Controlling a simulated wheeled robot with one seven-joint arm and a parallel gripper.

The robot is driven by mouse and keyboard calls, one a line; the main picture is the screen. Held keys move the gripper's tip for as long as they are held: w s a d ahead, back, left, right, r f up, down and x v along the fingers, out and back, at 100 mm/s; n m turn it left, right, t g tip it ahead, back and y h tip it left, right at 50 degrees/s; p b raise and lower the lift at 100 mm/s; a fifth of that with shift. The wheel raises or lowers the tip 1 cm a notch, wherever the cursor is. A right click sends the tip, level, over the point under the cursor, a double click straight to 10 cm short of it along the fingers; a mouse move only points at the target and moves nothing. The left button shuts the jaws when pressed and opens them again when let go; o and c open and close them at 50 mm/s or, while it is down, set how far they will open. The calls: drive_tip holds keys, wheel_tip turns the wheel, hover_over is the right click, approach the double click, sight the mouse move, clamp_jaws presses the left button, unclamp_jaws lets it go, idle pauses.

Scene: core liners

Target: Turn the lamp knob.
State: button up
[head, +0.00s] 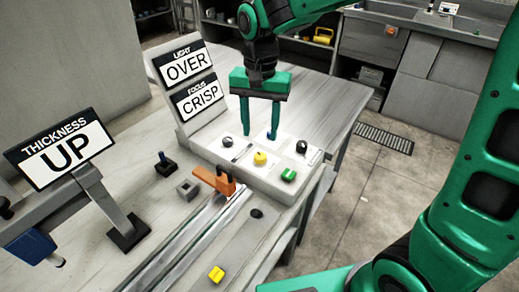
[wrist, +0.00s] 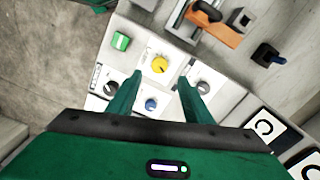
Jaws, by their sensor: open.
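A pale control panel (head: 245,178) carries several knobs. A yellow knob (head: 260,158) is at the front middle, with a dark knob (head: 226,142) to its left, another dark knob (head: 301,147) to its right and a blue knob behind it. No label marking the lamp knob is legible. My gripper (head: 259,139) is open and empty, pointing down over the panel. In the wrist view the blue knob (wrist: 151,104) shows between the fingers, and the yellow knob (wrist: 159,64) lies just beyond the fingertips. Contact cannot be told. Signs read LIGHT OVER (head: 187,65) and FOCUS CRISP (head: 199,97).
A green button (head: 288,175) sits at the panel's front right. An orange block (head: 215,180) on a rail stands left of the panel. A THICKNESS UP sign (head: 62,150) stands farther left. A loose yellow piece (head: 216,274) lies in front. The bench top behind is clear.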

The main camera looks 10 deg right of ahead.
sight(260, 155)
wheel_tip(260, 155, down, 8)
drive_tip(key=shift+f, duration=0.1)
drive_tip(key=shift+c, duration=0.7)
drive_tip(key=c, duration=0.9)
